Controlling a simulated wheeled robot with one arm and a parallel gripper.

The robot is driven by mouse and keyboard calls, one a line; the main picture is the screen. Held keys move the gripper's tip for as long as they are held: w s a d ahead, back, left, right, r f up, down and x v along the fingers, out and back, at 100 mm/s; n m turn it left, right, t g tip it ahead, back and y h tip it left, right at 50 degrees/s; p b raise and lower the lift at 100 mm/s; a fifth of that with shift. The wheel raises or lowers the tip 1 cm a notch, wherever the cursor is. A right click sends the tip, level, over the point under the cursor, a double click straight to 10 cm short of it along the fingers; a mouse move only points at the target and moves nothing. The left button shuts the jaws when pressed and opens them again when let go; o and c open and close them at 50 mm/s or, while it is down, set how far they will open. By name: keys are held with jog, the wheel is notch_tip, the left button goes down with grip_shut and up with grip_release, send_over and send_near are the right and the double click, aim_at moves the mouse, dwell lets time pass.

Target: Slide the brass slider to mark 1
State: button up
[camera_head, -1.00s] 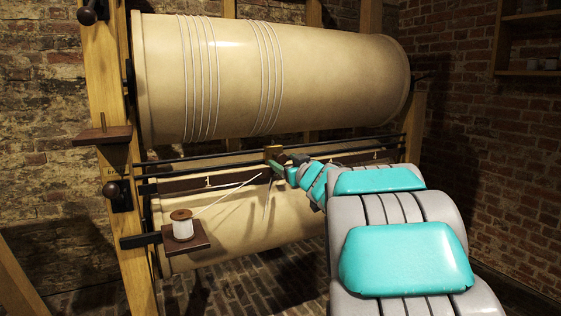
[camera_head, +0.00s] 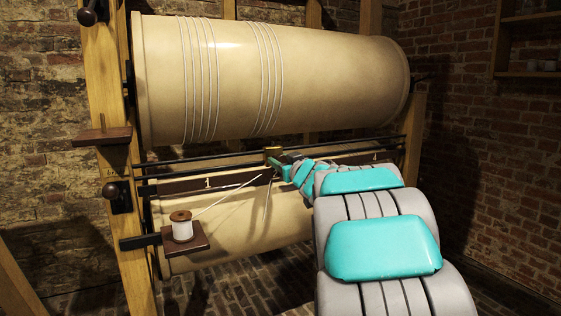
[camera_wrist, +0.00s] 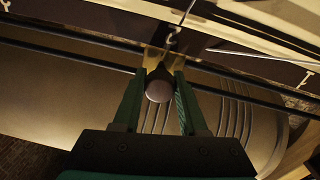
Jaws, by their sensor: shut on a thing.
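The brass slider (camera_head: 271,153) sits on the dark rods under the big cream drum, right of mark 1 (camera_head: 207,183), a white numeral on the dark rail. My gripper (camera_head: 276,165) is at the slider, its far end partly hidden by the arm. In the wrist view, the two green fingers (camera_wrist: 158,84) are shut on the slider's round dark knob (camera_wrist: 159,90), one on each side. The brass of the slider (camera_wrist: 152,58) shows just beyond the fingertips. A pale thread runs from the white spool (camera_head: 182,230) up to the slider.
The spool stands on a small wooden shelf (camera_head: 198,243) at lower left. The upper cream drum (camera_head: 330,75) carries two groups of white thread turns. A wooden post (camera_head: 112,160) stands left. Another white mark (camera_head: 375,156) is on the rail at right. The rods between slider and mark 1 look clear.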

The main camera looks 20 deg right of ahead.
grip_shut()
dwell(0.8)
